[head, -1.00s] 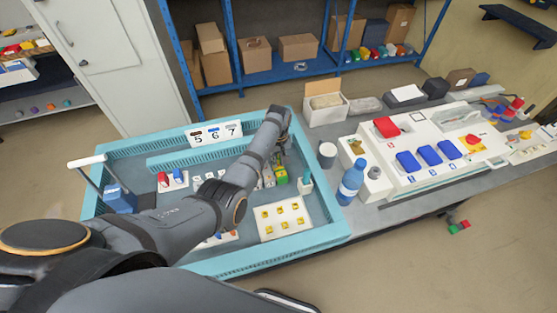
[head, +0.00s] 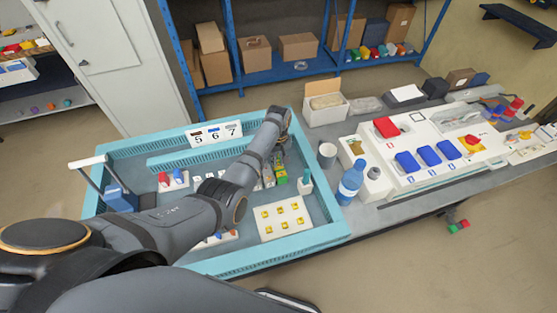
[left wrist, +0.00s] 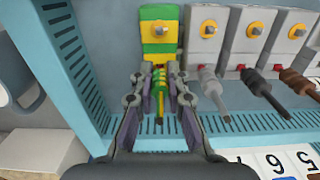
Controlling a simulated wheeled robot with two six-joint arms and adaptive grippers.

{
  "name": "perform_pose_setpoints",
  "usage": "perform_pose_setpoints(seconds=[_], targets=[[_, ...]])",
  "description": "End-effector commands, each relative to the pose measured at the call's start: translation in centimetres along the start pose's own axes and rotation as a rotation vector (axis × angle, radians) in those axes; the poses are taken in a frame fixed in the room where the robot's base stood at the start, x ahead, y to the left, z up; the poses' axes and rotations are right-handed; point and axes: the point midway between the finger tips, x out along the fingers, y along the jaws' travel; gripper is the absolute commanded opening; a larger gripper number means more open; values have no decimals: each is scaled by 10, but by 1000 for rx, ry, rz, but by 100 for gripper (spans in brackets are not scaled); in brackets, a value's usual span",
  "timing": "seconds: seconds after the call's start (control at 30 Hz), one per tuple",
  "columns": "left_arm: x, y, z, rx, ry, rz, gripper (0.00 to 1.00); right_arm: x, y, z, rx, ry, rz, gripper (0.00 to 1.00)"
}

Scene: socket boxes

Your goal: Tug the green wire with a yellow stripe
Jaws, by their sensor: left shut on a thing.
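The green wire with a yellow stripe (left wrist: 158,92) comes out of a green and yellow terminal block (left wrist: 160,40) in the left wrist view. My left gripper (left wrist: 160,76) is shut around this wire, just beyond the block. The wire's far end shows between the fingers. In the head view, the green block (head: 281,174) sits in the blue tray (head: 335,228), and my left gripper (head: 284,140) is above and beside it, partly hidden by its wrist. The wire cannot be made out there. My right gripper is not in view.
Grey terminal blocks (left wrist: 203,32) with grey, black (left wrist: 265,90) and brown wires stand in a row beside the green one. The slotted tray wall (left wrist: 72,60) is close on the other side. A blue bottle (head: 350,183) stands right of the tray.

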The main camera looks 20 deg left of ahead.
Motion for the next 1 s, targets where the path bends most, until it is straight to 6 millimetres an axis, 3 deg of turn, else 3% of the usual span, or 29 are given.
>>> perform_pose_setpoints(seconds=[0.63, 0.67, 0.83, 1.0], targets=[[0, 1, -3, 0, 8, 4, 0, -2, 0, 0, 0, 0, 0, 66], [0, 1, -3, 0, 7, 4, 16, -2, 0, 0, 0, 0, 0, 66], [1, 1, -2, 0, 5, 3, 39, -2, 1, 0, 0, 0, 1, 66], [1, 1, -1, 0, 4, 2, 41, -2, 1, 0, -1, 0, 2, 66]])
